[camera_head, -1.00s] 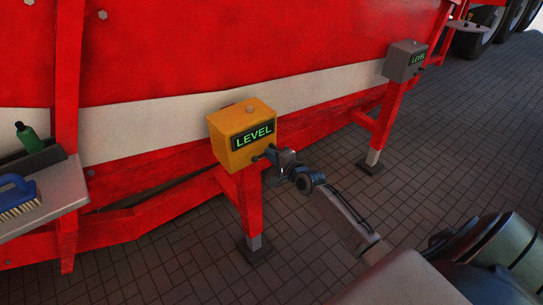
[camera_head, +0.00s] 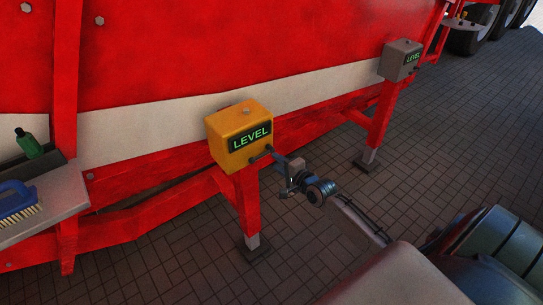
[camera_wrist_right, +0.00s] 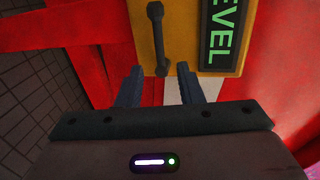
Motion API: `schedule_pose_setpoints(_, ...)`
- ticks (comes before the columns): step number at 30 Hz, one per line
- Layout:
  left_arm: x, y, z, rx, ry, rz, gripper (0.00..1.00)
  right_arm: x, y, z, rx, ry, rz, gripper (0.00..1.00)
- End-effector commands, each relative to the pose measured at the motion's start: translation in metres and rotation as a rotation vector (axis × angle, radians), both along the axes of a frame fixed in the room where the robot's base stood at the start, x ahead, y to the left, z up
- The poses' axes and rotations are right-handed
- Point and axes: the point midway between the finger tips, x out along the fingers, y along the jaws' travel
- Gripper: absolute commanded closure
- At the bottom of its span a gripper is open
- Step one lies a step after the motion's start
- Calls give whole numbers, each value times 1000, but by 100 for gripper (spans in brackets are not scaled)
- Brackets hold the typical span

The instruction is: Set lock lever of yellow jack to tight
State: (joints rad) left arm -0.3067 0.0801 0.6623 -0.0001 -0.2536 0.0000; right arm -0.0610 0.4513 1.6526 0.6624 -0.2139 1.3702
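The yellow jack (camera_head: 222,127) is a box with a green LEVEL display, mounted on a red leg of the red machine. Its dark lock lever (camera_head: 262,153) sticks out on the front face below the display. In the right wrist view the lever (camera_wrist_right: 158,40) lies along the yellow face, with a round knob at one end. My right gripper (camera_head: 279,162) is just in front of and below the jack's face. In the wrist view its two fingers (camera_wrist_right: 159,84) are apart with nothing between them, just short of the lever's near end. My left gripper is not in view.
A grey jack (camera_head: 396,62) with a LEVEL display stands on another leg at the back right. A shelf (camera_head: 62,198) at left holds a blue brush (camera_head: 16,199) and a green bottle (camera_head: 27,143). The brick floor is open in front.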

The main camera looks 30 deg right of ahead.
Motion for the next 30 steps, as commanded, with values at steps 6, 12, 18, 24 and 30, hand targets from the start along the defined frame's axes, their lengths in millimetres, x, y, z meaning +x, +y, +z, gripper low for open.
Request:
schedule_pose_setpoints(6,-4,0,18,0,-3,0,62,-35,-3,9,-2,3,-1,67)
schedule_pose_setpoints(12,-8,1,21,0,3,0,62,-47,-4,11,-1,-1,0,67)
schedule_pose_setpoints(18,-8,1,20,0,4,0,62,-48,-4,10,1,-1,0,67)
schedule_pose_setpoints(24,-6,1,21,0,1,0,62,-48,-4,10,1,-1,0,67)
schedule_pose_setpoints(30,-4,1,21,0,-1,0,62,-49,-5,6,-7,6,-2,67)
